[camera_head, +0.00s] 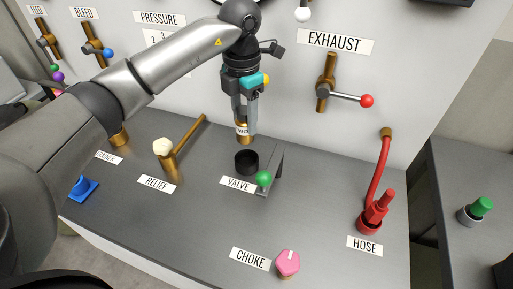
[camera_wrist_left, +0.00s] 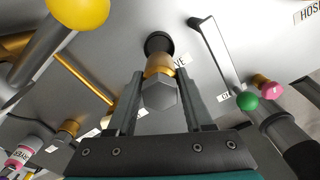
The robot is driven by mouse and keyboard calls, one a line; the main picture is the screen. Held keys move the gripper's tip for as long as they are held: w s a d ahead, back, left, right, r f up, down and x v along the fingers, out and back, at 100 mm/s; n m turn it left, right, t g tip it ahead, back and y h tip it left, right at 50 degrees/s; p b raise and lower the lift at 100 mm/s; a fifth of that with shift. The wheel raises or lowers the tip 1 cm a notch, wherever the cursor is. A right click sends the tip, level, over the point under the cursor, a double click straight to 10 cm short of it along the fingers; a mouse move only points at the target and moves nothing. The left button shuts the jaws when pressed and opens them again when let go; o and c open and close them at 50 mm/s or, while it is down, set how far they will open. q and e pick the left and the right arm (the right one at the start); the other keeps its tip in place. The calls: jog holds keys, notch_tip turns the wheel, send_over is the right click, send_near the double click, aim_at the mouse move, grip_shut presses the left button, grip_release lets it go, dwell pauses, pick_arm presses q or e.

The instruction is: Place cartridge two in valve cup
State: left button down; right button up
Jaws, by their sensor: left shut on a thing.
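My left gripper (camera_head: 244,122) comes down from above and is shut on cartridge two (camera_head: 244,132). The cartridge is brass-coloured with a white label band, partly readable as "WO", and hangs roughly upright. The valve cup (camera_head: 246,162) is a black round cup on the grey bench behind the VALVE label. The cartridge's lower end is just above the cup's opening, seemingly apart from it. In the left wrist view the cartridge's grey hex top (camera_wrist_left: 160,92) sits between the fingers of my gripper (camera_wrist_left: 158,100), with the black cup (camera_wrist_left: 158,42) beyond it. My right gripper is not in view.
A green-ball lever (camera_head: 264,178) on a grey bracket stands close right of the cup. A brass relief lever (camera_head: 188,138) is to the left. The red hose (camera_head: 378,180) and pink choke knob (camera_head: 288,263) are farther right and in front. Bare bench lies between.

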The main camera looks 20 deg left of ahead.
aim_at(246, 136)
pick_arm(q)
jog(key=shift+w+f, duration=0.25)
jog(key=f, duration=0.5)
jog(key=shift+s+f, duration=0.15)
jog(key=shift+s, duration=0.05)
jog(key=shift+w+f, duration=0.1)
jog(key=shift+f, duration=1.95)
jog(key=shift+b, duration=0.3)
jog(key=shift+f, duration=0.2)
jog(key=shift+c, duration=1.5)
grip_release()
notch_tip(246, 136, up, 12)
jog(key=shift+r+p, duration=0.2)
jog(key=shift+p, duration=0.1)
